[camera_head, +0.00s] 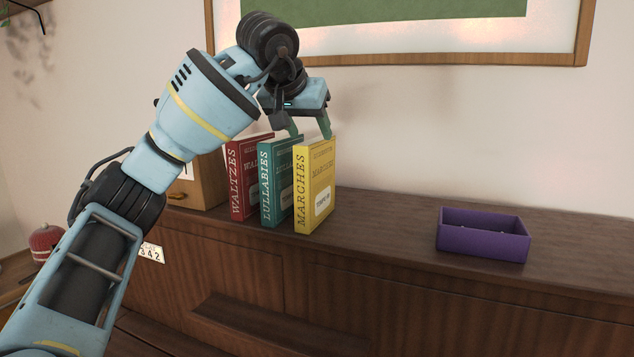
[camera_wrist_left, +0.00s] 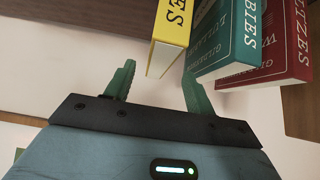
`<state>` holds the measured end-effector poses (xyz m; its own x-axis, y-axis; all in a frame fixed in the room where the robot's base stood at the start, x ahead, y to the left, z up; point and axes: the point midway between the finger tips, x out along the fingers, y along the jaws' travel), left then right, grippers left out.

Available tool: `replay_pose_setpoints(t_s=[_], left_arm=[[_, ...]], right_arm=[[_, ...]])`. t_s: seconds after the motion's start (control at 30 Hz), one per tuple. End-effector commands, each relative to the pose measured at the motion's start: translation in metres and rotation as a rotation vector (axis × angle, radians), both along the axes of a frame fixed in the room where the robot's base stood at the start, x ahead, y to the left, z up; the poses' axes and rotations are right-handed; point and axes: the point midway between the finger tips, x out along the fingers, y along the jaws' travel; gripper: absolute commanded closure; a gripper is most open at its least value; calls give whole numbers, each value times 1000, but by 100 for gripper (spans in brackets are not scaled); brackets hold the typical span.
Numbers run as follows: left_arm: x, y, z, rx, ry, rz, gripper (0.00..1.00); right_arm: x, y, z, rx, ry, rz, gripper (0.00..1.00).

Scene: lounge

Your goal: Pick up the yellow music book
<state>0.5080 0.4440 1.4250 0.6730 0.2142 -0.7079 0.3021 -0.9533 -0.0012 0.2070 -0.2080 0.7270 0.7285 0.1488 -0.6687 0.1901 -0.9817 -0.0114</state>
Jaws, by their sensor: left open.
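The yellow music book (camera_head: 315,187), marked MARCHES, stands upright on the wooden cabinet at the right end of a row of three. It also shows at the top of the left wrist view (camera_wrist_left: 171,27). My left gripper (camera_head: 309,127) is open and points down over the top of this book. In the left wrist view the near end of the book lies between the two green fingertips, closer to the right one. The fingers are not closed on it. My right gripper is in neither view.
A teal LULLABIES book (camera_head: 279,180) and a red WALTZES book (camera_head: 243,185) stand close on the left. A wooden box (camera_head: 204,182) is behind them. A purple open box (camera_head: 482,243) sits further right, with clear cabinet top (camera_head: 385,225) between. A framed picture hangs above.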

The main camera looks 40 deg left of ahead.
Motion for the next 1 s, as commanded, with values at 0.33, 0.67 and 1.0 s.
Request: replay_pose_setpoints(t_s=[0.33,0.67,1.0], left_arm=[[20,5,-16,-2,1,1,45],[38,11,-35,-2,-2,2,45],[38,11,-35,-2,-2,1,68]], right_arm=[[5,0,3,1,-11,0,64],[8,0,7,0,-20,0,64],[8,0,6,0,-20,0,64]])
